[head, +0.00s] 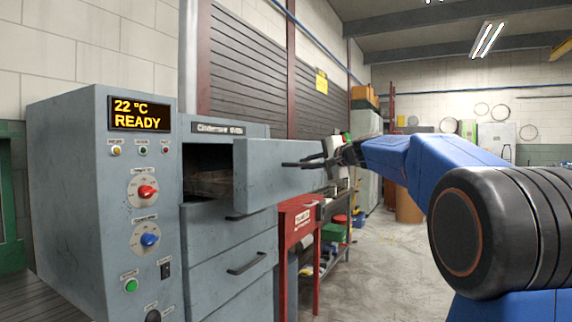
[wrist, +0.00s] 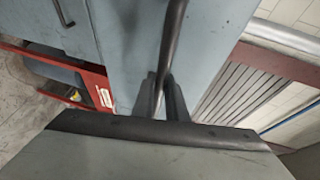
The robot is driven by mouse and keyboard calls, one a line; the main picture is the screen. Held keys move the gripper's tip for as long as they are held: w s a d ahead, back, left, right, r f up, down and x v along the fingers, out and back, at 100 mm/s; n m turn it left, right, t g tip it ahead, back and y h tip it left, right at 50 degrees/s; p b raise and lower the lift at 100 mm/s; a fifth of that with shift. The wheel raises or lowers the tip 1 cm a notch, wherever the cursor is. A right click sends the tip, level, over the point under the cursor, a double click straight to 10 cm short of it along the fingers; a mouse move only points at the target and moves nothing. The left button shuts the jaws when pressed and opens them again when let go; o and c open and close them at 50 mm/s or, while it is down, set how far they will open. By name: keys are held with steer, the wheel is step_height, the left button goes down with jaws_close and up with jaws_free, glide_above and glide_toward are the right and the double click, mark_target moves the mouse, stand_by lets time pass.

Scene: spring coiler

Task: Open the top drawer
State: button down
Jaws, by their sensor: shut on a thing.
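The top drawer (head: 262,175) of the grey cabinet stands pulled out, with a dark opening (head: 205,160) behind its front at the left. Its black bar handle (head: 300,165) is on the front face. My gripper (head: 326,160) reaches it from the right. In the wrist view the handle (wrist: 172,40) runs between the two dark fingers of my gripper (wrist: 161,88), which are shut on it. The grey drawer front (wrist: 118,45) lies behind the handle. The exact finger contact is small and partly hidden in the head view.
Lower drawers (head: 240,266) below are shut. A control panel (head: 140,200) reading 22 °C READY stands at the left. A red stand (head: 299,225) and a shelf with coloured bins (head: 335,232) are beyond the drawer. The concrete floor (head: 385,265) at the right is clear.

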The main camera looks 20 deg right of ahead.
steer(key=s+d, duration=0.5)
steer(key=s, duration=0.1)
steer(key=shift+d, duration=0.4)
steer(key=shift+s, duration=0.1)
steer(key=c, duration=1.8)
jaws_free()
steer(key=shift+o, duration=0.2)
steer(key=shift+s, duration=0.1)
steer(key=v, duration=1.7)
steer(key=shift+s+f, duration=0.1)
